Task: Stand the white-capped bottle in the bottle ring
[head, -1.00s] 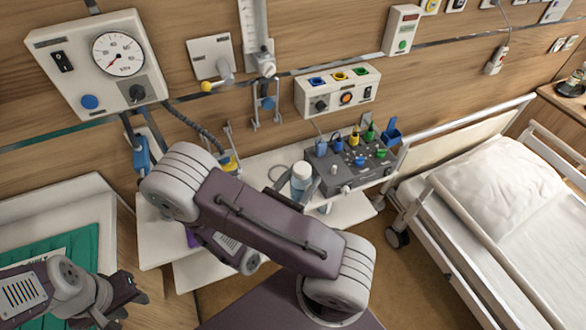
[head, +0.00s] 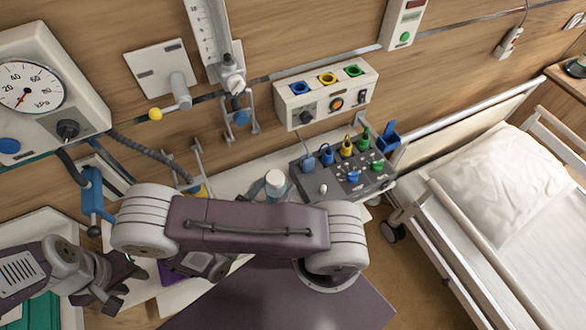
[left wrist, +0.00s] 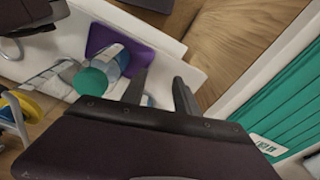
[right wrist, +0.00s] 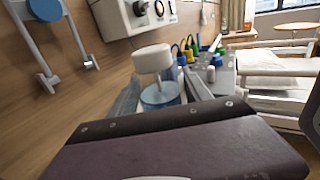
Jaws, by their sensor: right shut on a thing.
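The white-capped bottle (right wrist: 154,58) is upright between the fingers of my right gripper (right wrist: 160,90), which is shut on it. In the head view the bottle's cap (head: 275,181) shows just above my right arm, which hides most of the bottle and that gripper. My left gripper (head: 126,287) is open and empty at the lower left; its fingers (left wrist: 160,90) also show apart in the left wrist view. A green-capped bottle (left wrist: 92,80) stands beyond them by a purple patch (left wrist: 106,42). A bent wire (left wrist: 45,75) beside it may be the bottle ring; I cannot tell.
A grey box with coloured plugs (head: 345,172) stands right of the bottle. A wall panel with coloured sockets (head: 327,92) and a gauge unit (head: 40,90) are behind. The bed (head: 510,190) is at the right. A green cloth (left wrist: 285,95) lies near my left gripper.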

